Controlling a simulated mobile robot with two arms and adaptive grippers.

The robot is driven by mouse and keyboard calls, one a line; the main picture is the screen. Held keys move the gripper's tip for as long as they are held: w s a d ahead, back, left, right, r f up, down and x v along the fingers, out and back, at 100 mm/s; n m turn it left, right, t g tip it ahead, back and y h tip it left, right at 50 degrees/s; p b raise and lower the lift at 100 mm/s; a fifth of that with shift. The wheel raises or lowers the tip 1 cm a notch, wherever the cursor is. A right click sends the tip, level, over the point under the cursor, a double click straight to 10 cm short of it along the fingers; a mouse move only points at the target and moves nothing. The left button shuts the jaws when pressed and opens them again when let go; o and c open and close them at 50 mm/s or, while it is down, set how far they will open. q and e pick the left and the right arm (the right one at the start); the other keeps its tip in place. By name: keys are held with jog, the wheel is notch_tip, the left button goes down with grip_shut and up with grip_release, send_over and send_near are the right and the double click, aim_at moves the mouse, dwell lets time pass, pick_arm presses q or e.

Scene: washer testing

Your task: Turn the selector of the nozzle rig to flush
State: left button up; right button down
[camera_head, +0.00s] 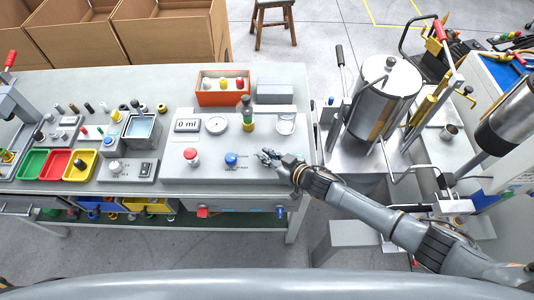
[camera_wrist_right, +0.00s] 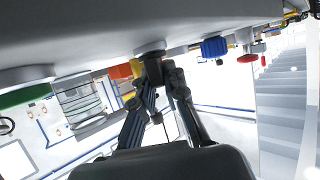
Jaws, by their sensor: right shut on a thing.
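The nozzle rig (camera_head: 210,178) is a light grey box with a 0 ml display, on the bench in the head view. My right gripper (camera_head: 267,156) is at the right part of its panel, reaching in from the right. In the wrist view my right gripper (camera_wrist_right: 158,82) is shut on a dark selector knob (camera_wrist_right: 151,52), with its two fingers on either side. In the head view the fingers hide the knob. Small print lies left of the fingers, too small to read, so I cannot tell the selector's setting. My left gripper is not in view.
A blue knob (camera_head: 231,159) and a red mushroom button (camera_head: 191,156) stand left of my right gripper. A steel cylinder (camera_head: 383,95) stands to the right.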

dwell(0.4)
jog(key=c, duration=1.4)
grip_release()
jog(key=shift+d, duration=0.1)
jog(key=v, duration=1.2)
jog(key=shift+w, duration=0.1)
jog(key=shift+r, duration=0.1)
